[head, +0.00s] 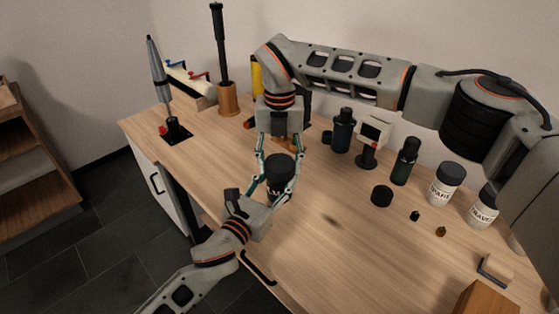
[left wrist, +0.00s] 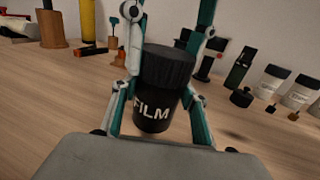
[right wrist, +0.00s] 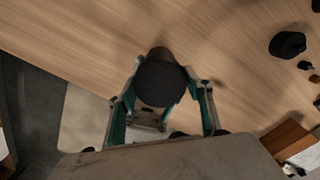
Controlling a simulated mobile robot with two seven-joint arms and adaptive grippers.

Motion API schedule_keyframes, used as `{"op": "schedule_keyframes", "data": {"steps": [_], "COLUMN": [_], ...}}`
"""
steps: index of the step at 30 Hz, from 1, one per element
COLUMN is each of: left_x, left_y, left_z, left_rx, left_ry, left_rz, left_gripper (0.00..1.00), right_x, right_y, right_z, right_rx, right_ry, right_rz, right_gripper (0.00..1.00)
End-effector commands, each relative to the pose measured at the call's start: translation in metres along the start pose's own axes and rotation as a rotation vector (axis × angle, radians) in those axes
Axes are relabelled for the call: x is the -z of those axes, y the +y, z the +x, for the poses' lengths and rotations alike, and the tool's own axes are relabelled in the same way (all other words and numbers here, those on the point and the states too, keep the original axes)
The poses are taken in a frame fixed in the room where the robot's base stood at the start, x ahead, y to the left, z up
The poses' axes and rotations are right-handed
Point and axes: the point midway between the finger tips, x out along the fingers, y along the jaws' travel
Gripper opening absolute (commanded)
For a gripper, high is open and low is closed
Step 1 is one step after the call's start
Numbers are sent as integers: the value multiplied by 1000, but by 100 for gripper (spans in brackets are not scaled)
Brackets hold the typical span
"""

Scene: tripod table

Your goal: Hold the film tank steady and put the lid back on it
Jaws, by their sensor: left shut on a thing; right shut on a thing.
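The black film tank (left wrist: 155,112), lettered FILM, leans slightly in the left wrist view. My left gripper (head: 273,190) is shut on its body from the front, one finger on each side. The dark ribbed lid (left wrist: 168,67) sits at the top of the tank, with no clear gap between them in that view. My right gripper (head: 277,150) comes from above and behind and is shut on the lid, which shows as a dark disc in the right wrist view (right wrist: 160,84). The tank's underside is hidden; I cannot tell whether it touches the table.
The wooden table (head: 300,245) is clear in front. To the right are a black cap (head: 381,195), a dark green bottle (head: 405,162) and white labelled jars (head: 445,184). Behind stand a dark bottle (head: 342,130) and a small timer-like device (head: 372,135). A wooden block (head: 485,298) is at front right.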

Motion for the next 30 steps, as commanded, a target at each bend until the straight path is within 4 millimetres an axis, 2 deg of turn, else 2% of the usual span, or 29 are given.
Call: {"op": "schedule_keyframes", "data": {"steps": [4,8,30], "left_x": [1,1,1], "left_y": [0,0,0], "left_z": [0,0,0], "left_rx": [0,0,-1], "left_ry": [1,1,2], "left_rz": [0,0,0], "left_gripper": [0,0,0], "right_x": [0,0,0], "right_y": [0,0,0], "right_z": [0,-1,0], "right_rx": [0,0,-2], "right_ry": [-1,-1,-1], "right_rz": [61,251,1630], "right_gripper": [33,33,33]}}
